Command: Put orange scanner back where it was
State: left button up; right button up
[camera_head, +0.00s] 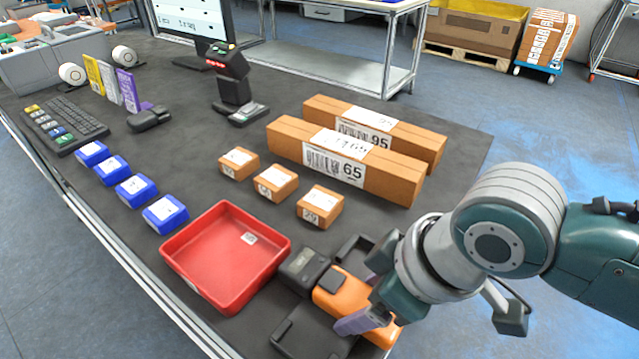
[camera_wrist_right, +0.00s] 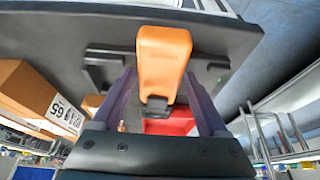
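The orange scanner (camera_head: 340,290) is at the near edge of the dark table, among black holders, with its dark end towards the red tray. My right gripper (camera_head: 372,290) is over it with its purple-grey fingers spread to either side. In the right wrist view the scanner (camera_wrist_right: 164,62) lies between and just beyond the fingertips (camera_wrist_right: 160,80), and the fingers look open, with gaps beside its narrow dark part. Whether the fingertips touch its sides is hard to tell. The arm hides part of the scanner in the head view. My left gripper is not in view.
Black holders (camera_head: 310,335) flank the scanner. A red tray (camera_head: 190,277) is beside it. Small brown boxes (camera_head: 320,206), long boxes (camera_head: 390,183), blue boxes (camera_head: 165,213), a keyboard (camera_head: 65,125) and a black stand scanner (camera_head: 233,85) are farther back.

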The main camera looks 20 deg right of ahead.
jog(key=shift+s+r, duration=0.1)
jog(key=shift+r, duration=0.4)
jog(key=p+v, duration=0.3)
jog(key=v, duration=0.7)
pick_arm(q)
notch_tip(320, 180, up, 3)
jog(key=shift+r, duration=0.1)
pick_arm(e)
jog(key=s+d+r+m+h, duration=0.1)
jog(key=s+d+m, duration=0.1)
jog(key=s, duration=0.3)
jog(key=s+d+r+m+h, duration=0.1)
jog(key=s+m, duration=0.2)
jog(key=s, duration=0.2)
jog(key=shift+s+d+m+h, duration=0.25)
jog(key=shift+d+m+h, duration=0.05)
jog(key=shift+d, duration=0.1)
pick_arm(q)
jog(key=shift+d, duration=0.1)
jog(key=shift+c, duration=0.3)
